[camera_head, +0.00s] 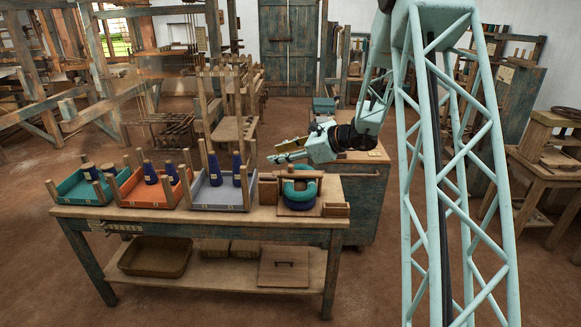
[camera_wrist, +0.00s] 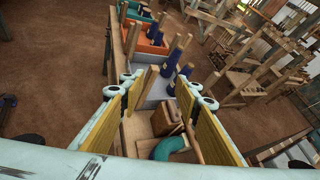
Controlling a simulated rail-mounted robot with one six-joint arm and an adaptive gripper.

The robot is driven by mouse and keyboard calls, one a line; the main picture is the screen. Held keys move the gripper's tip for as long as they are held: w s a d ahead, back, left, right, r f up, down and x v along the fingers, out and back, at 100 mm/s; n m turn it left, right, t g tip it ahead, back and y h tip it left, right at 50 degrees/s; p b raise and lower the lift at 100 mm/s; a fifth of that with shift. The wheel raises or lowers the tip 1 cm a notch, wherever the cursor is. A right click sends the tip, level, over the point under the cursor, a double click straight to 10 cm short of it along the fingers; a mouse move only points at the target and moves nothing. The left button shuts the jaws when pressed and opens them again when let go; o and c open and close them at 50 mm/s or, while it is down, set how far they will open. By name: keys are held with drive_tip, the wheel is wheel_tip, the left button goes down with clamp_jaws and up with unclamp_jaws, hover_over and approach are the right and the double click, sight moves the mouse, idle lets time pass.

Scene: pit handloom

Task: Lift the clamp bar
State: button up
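A pale wooden bar (camera_head: 291,174), which looks like the clamp bar, lies across the teal skeins (camera_head: 299,189) at the right end of the worktable. In the wrist view a wooden bar (camera_wrist: 194,142) shows beside the teal skein (camera_wrist: 172,147), partly cut off by my right finger. My gripper (camera_head: 284,151) is open and empty, above and apart from the bar. In the wrist view my gripper (camera_wrist: 166,95) has its two yellow-padded fingers spread wide, with the skein and bar low between them.
On the worktable (camera_head: 140,214) stand a teal tray (camera_head: 83,189), an orange tray (camera_head: 152,193) and a grey tray (camera_head: 217,197) holding dark blue cones and wooden posts. A blue cabinet (camera_head: 358,205) stands behind the right end. Floor is clear at front left.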

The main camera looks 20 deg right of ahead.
sight(292, 166)
drive_tip(key=w+d+f+m+t+h, duration=0.1)
drive_tip(key=w+d+f+m, duration=0.1)
drive_tip(key=d+f, duration=0.4)
drive_tip(key=w+d+f+m+t+h+p, duration=0.1)
drive_tip(key=w+d+f+m+h, duration=0.1)
drive_tip(key=d+f, duration=0.4)
drive_tip(key=w+d+m, duration=0.1)
drive_tip(key=d+m, duration=0.1)
drive_tip(key=d, duration=0.2)
drive_tip(key=shift+d+f+m, duration=0.25)
drive_tip(key=shift+d+m, duration=0.05)
drive_tip(key=shift+d, duration=0.1)
drive_tip(key=shift+w, duration=0.2)
drive_tip(key=shift+x, duration=6.8)
drive_tip(key=shift+w+r, duration=0.1)
drive_tip(key=shift+r, duration=0.1)
drive_tip(key=shift+c, duration=0.5)
clamp_jaws()
